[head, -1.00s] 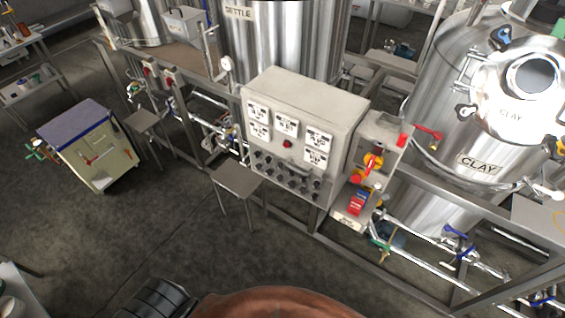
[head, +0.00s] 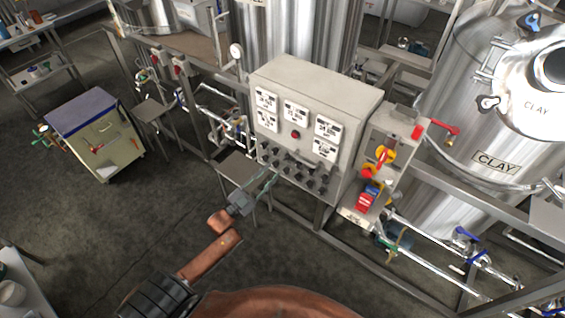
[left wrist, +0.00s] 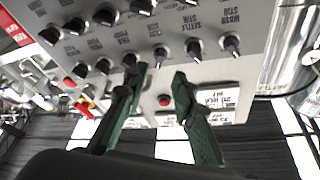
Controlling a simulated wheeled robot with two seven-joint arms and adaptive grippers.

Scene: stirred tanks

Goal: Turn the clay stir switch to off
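A light grey control box carries two rows of black knobs (head: 297,170) on its lower front. In the left wrist view the panel shows upside down, with "WASH STIR" and "SETTLE STIR" readable over two knobs. A black knob (left wrist: 160,54) sits just beyond the gap between my fingertips. Its label is too blurred to read, so I cannot tell which knob is the clay stir switch. My left gripper (head: 264,184) is at the lower left of the panel, and in the left wrist view (left wrist: 159,76) its green fingers are apart and empty. My right gripper is out of view.
A red button (head: 295,134) and white label plates sit above the knobs. A valve unit with a yellow and red handle (head: 383,157) stands right of the box. The clay tank (head: 480,190) is farther right.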

